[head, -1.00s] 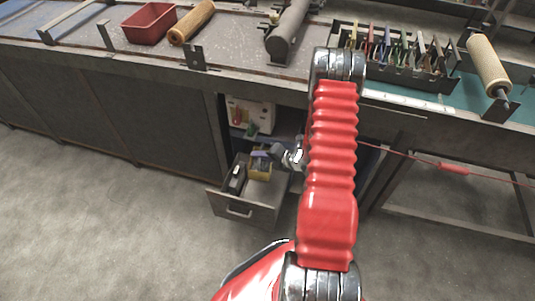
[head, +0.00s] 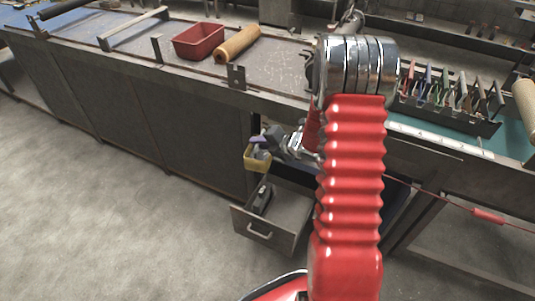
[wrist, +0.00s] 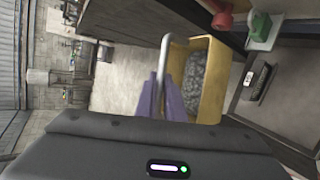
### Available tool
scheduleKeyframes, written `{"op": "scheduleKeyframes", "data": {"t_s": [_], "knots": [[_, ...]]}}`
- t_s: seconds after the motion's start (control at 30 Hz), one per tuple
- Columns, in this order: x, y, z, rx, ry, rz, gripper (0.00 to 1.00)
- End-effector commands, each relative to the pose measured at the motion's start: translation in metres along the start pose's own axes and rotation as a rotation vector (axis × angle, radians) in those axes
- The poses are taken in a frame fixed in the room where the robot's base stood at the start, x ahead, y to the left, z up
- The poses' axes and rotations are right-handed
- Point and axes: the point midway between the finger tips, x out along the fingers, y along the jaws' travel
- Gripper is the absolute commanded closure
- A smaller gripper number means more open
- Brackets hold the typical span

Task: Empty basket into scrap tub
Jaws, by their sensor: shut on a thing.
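A small yellow basket (head: 257,162) hangs from my gripper (head: 258,142), just above the open drawer. In the wrist view, the basket (wrist: 212,88) holds grey scrap pieces and has a grey bar handle. My gripper's purple fingers (wrist: 163,98) are shut on that handle. The basket appears tilted in the wrist view, but its true tilt is hard to tell. A red open tub (head: 199,41) stands on the bench top at the upper left of the head view; its inside looks empty from here.
The open drawer (head: 285,218) below the basket holds a dark object (head: 262,199). A tan roller (head: 238,44) lies right beside the red tub. An upright bracket (head: 237,77) stands on the bench's front edge. A red cable (head: 450,208) runs at right.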

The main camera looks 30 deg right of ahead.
Motion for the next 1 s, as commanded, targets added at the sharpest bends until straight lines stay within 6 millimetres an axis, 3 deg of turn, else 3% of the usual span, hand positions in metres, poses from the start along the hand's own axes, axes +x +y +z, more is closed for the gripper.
{"op": "scheduleKeyframes", "data": {"t_s": [0.2, 1.0], "knots": [[-0.004, 0.048, -0.006, 0.0, -0.006, 0.002, 1.0], [-0.04, 0.204, -0.044, 0.028, -0.053, -0.009, 1.0]]}}
